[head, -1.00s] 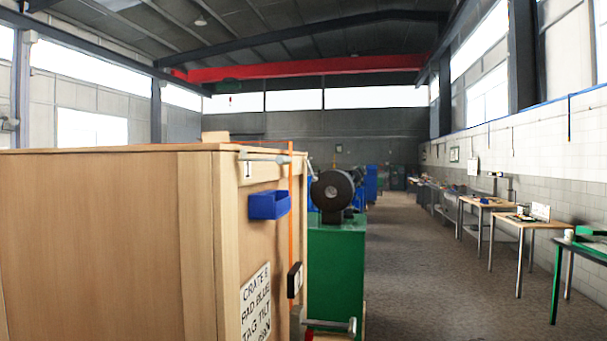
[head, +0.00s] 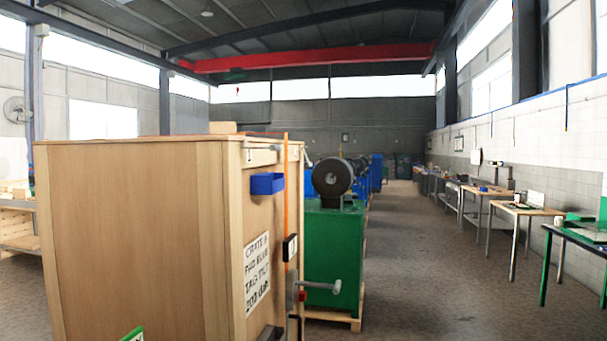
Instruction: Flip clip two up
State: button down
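A tall wooden crate (head: 130,230) fills the left and centre of the head view. A small light fitting (head: 248,154) is near the top of its right-hand face. A small black box with a white face (head: 290,248) sits lower, by an orange strip (head: 286,190). Lower still, a grey bar (head: 322,286) sticks out to the right, with a small red part (head: 302,296) below its inner end. I cannot tell which of these is clip two. My gripper is not in view.
A blue bin (head: 267,184) and a printed sign (head: 257,272) are on the crate's right-hand face. A green machine (head: 333,250) stands on a pallet behind. Workbenches (head: 525,209) line the right wall. The aisle floor (head: 420,280) between is clear.

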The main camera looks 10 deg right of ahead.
aim_at(309, 164)
jog(key=z, duration=0.85)
jog(key=i, duration=1.8)
jog(key=u, duration=0.55)
